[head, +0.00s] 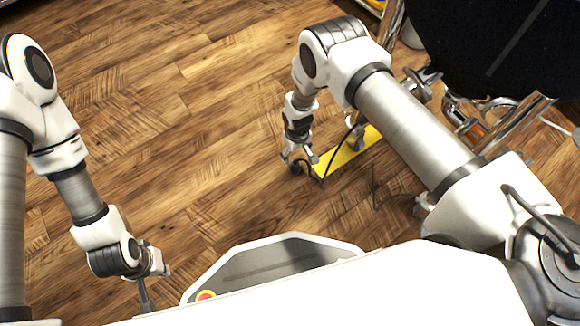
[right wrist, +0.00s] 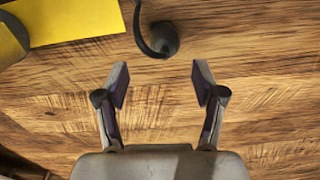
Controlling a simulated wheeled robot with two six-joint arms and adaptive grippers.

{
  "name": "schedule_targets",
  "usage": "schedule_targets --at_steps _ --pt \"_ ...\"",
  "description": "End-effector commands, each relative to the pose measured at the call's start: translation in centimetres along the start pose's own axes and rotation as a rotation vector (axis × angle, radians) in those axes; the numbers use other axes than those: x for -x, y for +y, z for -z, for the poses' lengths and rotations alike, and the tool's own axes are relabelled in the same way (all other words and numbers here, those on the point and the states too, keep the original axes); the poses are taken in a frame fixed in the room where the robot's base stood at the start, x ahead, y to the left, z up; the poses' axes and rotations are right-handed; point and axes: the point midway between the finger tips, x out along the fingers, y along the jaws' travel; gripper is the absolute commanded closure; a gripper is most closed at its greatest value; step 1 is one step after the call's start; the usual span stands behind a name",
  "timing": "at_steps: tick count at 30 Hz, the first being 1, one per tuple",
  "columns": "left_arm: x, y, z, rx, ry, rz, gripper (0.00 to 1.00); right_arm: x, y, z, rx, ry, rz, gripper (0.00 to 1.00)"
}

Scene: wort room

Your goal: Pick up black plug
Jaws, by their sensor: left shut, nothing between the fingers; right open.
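The black plug (right wrist: 163,38) lies on the wooden floor, with its black cable leading up out of the right wrist view. In the head view the plug (head: 296,168) is a small dark shape right by my right gripper (head: 298,155), which partly covers it. In the right wrist view my right gripper (right wrist: 158,78) is open and empty. Its fingertips point toward the plug, which is just beyond them, roughly centred and not between them. My left gripper (head: 147,296) is shut and empty at the lower left, far from the plug.
A yellow strip (head: 345,152) lies beside the plug and also shows in the right wrist view (right wrist: 75,18). Shiny metal tubes and a large black object (head: 490,45) stand at the right. The floor (head: 190,130) between my arms is clear.

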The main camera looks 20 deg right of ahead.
Motion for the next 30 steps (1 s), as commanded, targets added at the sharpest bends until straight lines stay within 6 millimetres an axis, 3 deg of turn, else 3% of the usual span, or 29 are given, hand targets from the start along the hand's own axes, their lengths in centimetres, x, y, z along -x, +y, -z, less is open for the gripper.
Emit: schedule_targets --at_steps 10,17,18,23,24,30 --pt "-4.3 -0.1 0.1 0.006 0.004 0.001 1.0 -5.9 -0.6 -0.4 -0.002 0.001 0.0 0.31" --pt "-4.1 -0.1 0.2 0.007 0.005 0.001 1.0 -5.9 -0.6 -0.4 -0.001 0.001 0.0 0.31" --pt "-4.1 -0.1 0.2 0.007 0.005 0.001 1.0 -5.9 -0.6 -0.4 -0.001 0.001 0.0 0.35" --pt "-4.1 -0.1 0.2 0.007 0.005 0.001 1.0 -5.9 -0.6 -0.4 -0.001 0.001 0.0 0.91" --pt "-4.1 -0.1 0.2 0.007 0.005 0.001 1.0 -5.9 -0.6 -0.4 -0.001 0.001 0.0 0.97" --pt "-4.1 -0.1 0.2 0.007 0.005 0.001 1.0 -5.9 -0.6 -0.4 -0.001 0.001 0.0 0.98"
